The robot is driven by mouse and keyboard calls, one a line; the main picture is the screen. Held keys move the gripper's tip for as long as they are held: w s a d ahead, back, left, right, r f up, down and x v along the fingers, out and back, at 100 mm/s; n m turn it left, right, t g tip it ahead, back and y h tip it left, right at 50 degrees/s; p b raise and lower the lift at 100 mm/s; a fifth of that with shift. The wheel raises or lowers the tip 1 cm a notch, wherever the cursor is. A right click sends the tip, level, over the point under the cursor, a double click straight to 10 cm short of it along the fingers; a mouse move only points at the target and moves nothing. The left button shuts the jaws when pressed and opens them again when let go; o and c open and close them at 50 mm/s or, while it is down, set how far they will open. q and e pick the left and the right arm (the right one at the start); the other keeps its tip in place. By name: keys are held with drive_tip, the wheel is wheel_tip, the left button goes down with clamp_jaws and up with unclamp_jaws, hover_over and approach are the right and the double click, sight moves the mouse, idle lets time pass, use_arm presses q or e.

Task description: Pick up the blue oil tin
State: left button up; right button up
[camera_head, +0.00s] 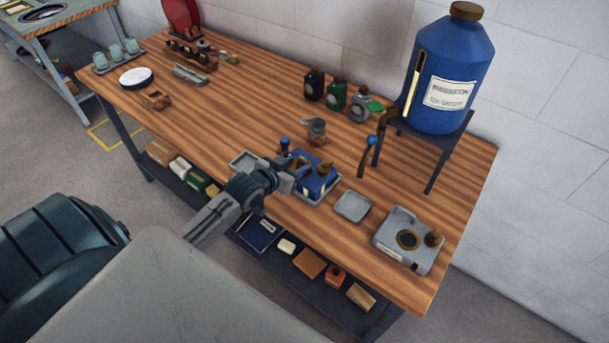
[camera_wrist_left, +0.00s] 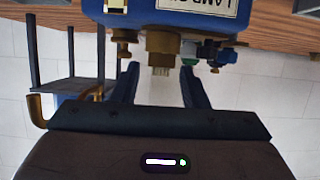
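The blue oil tin (camera_head: 319,182) stands in a shallow grey tray (camera_head: 325,200) near the bench's front edge. In the left wrist view the tin (camera_wrist_left: 135,12) fills the top, appearing upside down with brass fittings and part of a white label. My left gripper (camera_head: 288,174) is just left of the tin, its arm partly covering the tray. In the left wrist view the two fingers (camera_wrist_left: 160,75) are spread with an empty gap, their tips close to the brass cap. I cannot tell whether they touch the tin. My right gripper is not in view.
A large blue tank (camera_head: 447,80) with a tap stands on a dark stand behind right. A grey can (camera_head: 407,240) and small tray (camera_head: 353,206) lie to the right. Several small bottles (camera_head: 336,96) stand behind.

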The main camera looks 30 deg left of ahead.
sight(302, 162)
use_arm(q)
drive_tip(key=b+x, duration=0.4)
drive_tip(key=shift+s+a+f, duration=0.1)
drive_tip(key=shift+f, duration=0.1)
drive_tip(key=shift+w+f+b, duration=0.1)
drive_tip(key=shift+w+b, duration=0.25)
drive_tip(key=shift+w, duration=0.2)
drive_tip(key=shift+s, duration=0.1)
clamp_jaws()
